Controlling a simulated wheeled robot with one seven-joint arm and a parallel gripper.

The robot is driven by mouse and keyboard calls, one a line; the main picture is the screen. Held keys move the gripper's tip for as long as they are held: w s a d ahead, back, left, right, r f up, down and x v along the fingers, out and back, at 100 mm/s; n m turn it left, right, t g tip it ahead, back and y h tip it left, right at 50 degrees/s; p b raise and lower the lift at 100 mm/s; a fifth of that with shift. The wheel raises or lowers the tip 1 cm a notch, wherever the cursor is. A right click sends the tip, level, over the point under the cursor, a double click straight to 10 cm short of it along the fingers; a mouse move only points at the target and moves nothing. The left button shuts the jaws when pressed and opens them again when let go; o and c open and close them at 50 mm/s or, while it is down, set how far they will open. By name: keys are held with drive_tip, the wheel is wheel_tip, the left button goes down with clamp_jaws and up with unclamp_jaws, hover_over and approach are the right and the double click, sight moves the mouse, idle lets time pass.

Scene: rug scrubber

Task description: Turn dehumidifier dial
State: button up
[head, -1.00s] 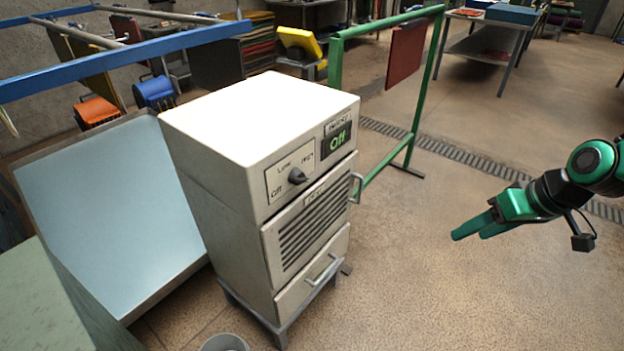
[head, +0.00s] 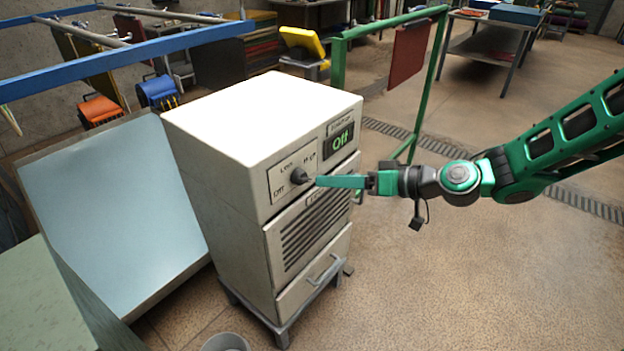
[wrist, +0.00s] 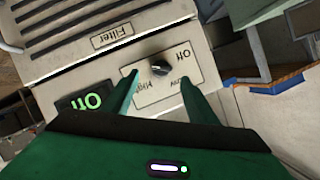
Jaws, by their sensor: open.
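The white dehumidifier (head: 250,130) stands on a low grey stand. Its dark dial (head: 299,176) sits on a front panel marked Off, Low and High, and the display (head: 339,140) beside it reads Off in green. In the wrist view the dial (wrist: 161,68) lies just beyond and between the two green fingertips, with its pointer toward the Off side. My gripper (head: 322,181) reaches in from the right, fingertips close to the panel. In the wrist view my gripper (wrist: 158,88) is open, the fingers on either side of the dial. I cannot tell whether they touch the panel.
A handle (head: 322,271) sticks out from the lower drawer. A green frame (head: 338,62) stands behind the dehumidifier, and a pale blue sloped panel (head: 110,205) is at its left. A grey bucket (head: 226,342) is on the floor in front.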

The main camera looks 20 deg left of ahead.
sight(308, 180)
drive_tip(key=x, duration=0.6)
drive_tip(key=shift+a+f, duration=0.15)
drive_tip(key=shift+a, duration=0.1)
drive_tip(key=shift+c, duration=0.7)
